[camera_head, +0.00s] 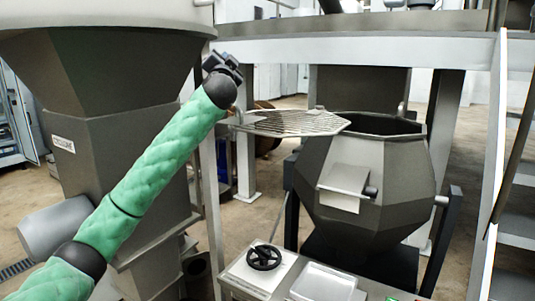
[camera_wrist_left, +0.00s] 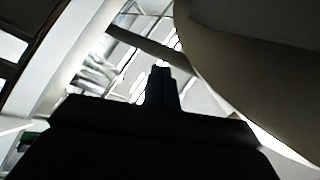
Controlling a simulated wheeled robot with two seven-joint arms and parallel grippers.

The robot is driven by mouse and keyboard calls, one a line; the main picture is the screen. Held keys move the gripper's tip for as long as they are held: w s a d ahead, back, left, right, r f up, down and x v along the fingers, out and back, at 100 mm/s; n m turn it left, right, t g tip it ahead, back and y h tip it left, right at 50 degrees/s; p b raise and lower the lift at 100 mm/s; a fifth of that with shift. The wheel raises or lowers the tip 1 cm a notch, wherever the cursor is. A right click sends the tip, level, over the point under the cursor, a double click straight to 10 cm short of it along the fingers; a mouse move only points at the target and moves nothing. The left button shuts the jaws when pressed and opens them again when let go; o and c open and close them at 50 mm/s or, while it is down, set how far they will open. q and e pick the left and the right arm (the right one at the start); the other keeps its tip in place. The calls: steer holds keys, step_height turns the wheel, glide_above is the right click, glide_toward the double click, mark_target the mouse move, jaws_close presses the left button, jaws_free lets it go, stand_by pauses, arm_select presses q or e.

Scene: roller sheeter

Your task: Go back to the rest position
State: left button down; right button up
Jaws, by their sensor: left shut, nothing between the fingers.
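My left arm, in a green padded sleeve, reaches up from the lower left in the head view. My left gripper (camera_head: 226,62) is at its upper end, small and dark, beside the rim of the large hopper. In the left wrist view the gripper (camera_wrist_left: 161,72) is a dark silhouette with its fingers together and nothing between them. It points toward bright overhead structure. My right gripper is in neither view.
A large grey hopper (camera_head: 120,80) stands close to my left arm. A faceted metal drum (camera_head: 385,185) with a round grate (camera_head: 290,123) beside its mouth stands at centre right. A black handwheel (camera_head: 264,257) and white tray (camera_head: 322,284) are at the bottom. A white frame beam (camera_head: 350,50) crosses behind.

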arm_select(q)
steer(key=s+a+f+n+g, duration=0.1)
steer(key=s+f+n+g, duration=0.2)
steer(key=f, duration=1.3)
steer(key=s+f+g, duration=0.2)
steer(key=f+g, duration=0.3)
steer(key=f, duration=1.1)
steer(key=s+f+g+h, duration=0.15)
steer(key=s+f, duration=0.25)
steer(key=f, duration=0.5)
steer(key=s+a+f+n+g, duration=0.1)
steer(key=s+f+g, duration=0.1)
steer(key=s+f, duration=0.5)
steer(key=s+f+g+h, duration=0.1)
steer(key=s+f, duration=0.1)
steer(key=f, duration=0.9)
steer(key=s+a+f+n+g, duration=0.2)
steer(key=s+f+g, duration=0.3)
steer(key=s+f, duration=1.95)
steer(key=s+f+g, duration=0.2)
steer(key=s+f, duration=0.4)
steer(key=s, duration=0.4)
steer(key=s+f+g, duration=0.2)
steer(key=s+f, duration=0.5)
steer(key=s, duration=0.3)
steer(key=shift+d+f+n, duration=0.25)
steer(key=shift+d+n, duration=0.05)
steer(key=shift+s, duration=0.1)
